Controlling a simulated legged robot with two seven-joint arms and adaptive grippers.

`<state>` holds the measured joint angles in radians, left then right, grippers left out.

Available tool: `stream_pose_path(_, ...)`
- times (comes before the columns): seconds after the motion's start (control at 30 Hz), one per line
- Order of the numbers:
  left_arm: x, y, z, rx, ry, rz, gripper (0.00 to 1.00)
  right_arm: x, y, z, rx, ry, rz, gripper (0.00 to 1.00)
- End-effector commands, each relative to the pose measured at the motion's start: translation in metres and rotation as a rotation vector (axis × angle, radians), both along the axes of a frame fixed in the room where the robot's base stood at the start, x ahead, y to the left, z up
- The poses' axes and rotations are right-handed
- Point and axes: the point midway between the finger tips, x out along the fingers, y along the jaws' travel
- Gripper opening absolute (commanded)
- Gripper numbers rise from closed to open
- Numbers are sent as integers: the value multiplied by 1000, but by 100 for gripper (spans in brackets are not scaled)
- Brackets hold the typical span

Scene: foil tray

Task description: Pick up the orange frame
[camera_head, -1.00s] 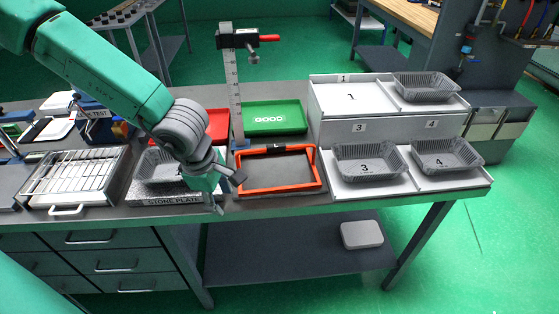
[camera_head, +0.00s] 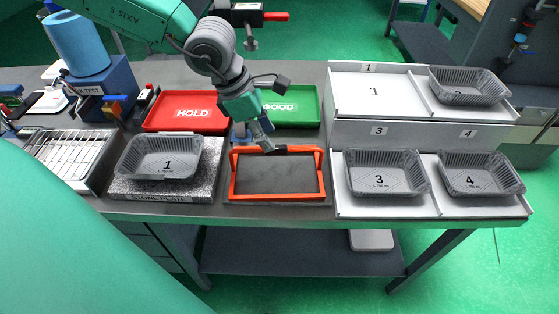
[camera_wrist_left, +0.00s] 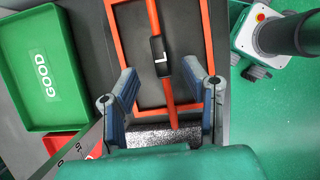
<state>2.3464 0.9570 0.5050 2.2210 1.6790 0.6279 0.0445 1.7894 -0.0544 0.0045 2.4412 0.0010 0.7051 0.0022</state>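My left gripper (camera_head: 268,147) is over the far side of the frame, close to the handle. In the left wrist view its two fingers (camera_wrist_left: 163,75) are apart, one on each side of the bar, with a gap to it. Nothing is held. My right gripper is not in view.
Left of the frame, a foil tray (camera_head: 160,158) sits on the stone plate (camera_head: 205,180). Red HOLD (camera_head: 185,125) and green GOOD (camera_head: 303,121) trays lie behind. A white numbered stand (camera_head: 350,208) with several foil trays is close on the right. A height gauge stands behind the gripper.

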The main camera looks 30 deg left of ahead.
Motion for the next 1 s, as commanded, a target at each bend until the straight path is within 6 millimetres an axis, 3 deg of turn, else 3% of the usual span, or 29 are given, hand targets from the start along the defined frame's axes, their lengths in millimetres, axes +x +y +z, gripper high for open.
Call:
stream_pose_path(0.3,9,-15,-44,4,3,-3,40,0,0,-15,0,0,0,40)
stream_pose_path(0.63,11,-16,-49,0,-1,-2,40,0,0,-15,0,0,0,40)
stream_pose_path(0.73,11,-16,-49,0,0,-1,4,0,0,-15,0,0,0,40)
stream_pose_path(0.77,11,-16,-49,0,0,-1,0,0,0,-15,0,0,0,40)
stream_pose_path(1.0,11,-16,-49,1,0,-2,0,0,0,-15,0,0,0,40)
